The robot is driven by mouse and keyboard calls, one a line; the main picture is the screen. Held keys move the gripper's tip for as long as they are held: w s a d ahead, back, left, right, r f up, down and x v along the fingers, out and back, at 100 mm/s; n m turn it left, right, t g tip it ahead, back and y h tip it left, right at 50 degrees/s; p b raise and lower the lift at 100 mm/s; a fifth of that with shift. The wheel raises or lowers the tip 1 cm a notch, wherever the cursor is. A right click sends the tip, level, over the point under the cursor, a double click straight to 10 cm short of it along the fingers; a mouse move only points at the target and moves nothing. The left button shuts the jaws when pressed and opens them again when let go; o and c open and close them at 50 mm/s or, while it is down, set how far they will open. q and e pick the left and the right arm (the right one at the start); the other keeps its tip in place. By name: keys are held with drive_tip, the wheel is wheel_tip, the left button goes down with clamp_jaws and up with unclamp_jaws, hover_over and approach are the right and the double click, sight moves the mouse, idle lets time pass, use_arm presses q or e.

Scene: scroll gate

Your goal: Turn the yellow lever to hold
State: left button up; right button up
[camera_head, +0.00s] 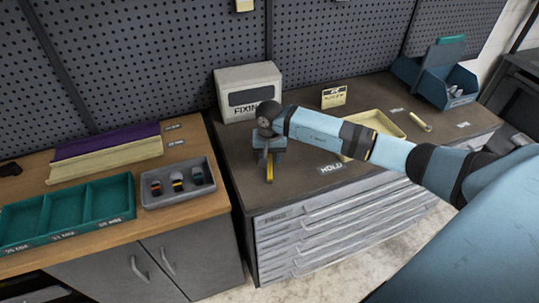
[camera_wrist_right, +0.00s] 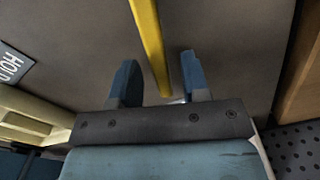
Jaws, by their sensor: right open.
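The yellow lever (camera_head: 269,168) stands out below my right gripper over the grey cabinet top, its lower part pointing toward the cabinet's front edge. My right gripper (camera_head: 267,151) is open over the lever. In the right wrist view the yellow lever (camera_wrist_right: 149,40) runs between the two blue fingers of my right gripper (camera_wrist_right: 159,62), with a gap on each side. The lever's pivot is hidden by the gripper. A HOLD label (camera_head: 331,168) lies on the cabinet top to the right of the lever. The HOLD label (camera_wrist_right: 13,65) also shows at the left edge of the wrist view. My left gripper is out of view.
A pale box (camera_head: 235,82) stands behind the gripper. A yellow tray (camera_head: 388,122) and a blue bin (camera_head: 412,72) are farther right. On the wooden bench at left are a grey tray (camera_head: 152,204) with small items and a green divided tray (camera_head: 75,212).

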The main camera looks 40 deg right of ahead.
clamp_jaws()
